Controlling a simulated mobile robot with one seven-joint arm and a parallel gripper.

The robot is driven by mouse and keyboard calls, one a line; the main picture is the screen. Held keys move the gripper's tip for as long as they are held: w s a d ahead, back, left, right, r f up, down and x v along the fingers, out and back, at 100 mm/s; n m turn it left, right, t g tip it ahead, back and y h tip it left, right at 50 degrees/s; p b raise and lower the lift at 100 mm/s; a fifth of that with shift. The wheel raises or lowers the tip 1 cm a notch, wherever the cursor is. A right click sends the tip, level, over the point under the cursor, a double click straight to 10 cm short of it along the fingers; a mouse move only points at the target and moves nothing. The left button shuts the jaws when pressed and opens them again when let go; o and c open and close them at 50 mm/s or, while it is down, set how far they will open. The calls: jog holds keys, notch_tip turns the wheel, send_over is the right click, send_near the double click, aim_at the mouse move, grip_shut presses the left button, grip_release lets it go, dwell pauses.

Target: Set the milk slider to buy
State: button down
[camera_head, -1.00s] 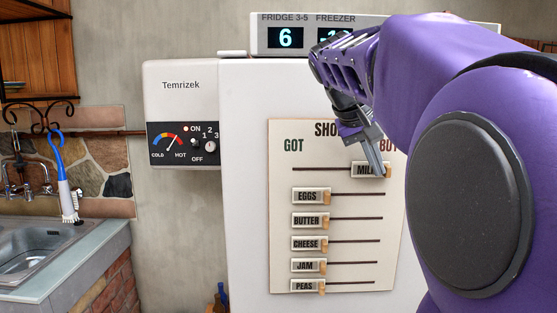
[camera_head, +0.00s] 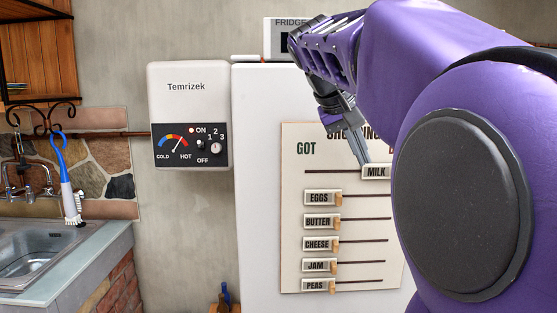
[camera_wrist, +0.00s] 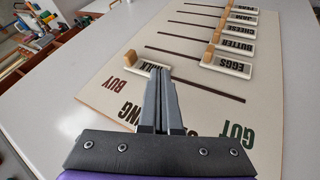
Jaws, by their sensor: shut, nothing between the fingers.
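The milk slider (camera_head: 375,172) is a pale plate marked MILK at the right end of the top track on the shopping board (camera_head: 293,235). In the wrist view, where the board appears upside down, the milk slider (camera_wrist: 140,65) with its wooden knob is at the BUY end of its track. The bare track runs towards GOT. My gripper (camera_head: 363,162) is shut and empty, its tips by the upper left edge of the milk plate. In the wrist view my gripper (camera_wrist: 160,72) covers part of the plate; I cannot tell whether they touch.
The eggs slider (camera_head: 320,198) and several other sliders below it sit at the GOT side. The board is on a white fridge (camera_head: 255,180).

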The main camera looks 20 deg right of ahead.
jog(key=v, duration=0.6)
jog(key=shift+r, duration=0.1)
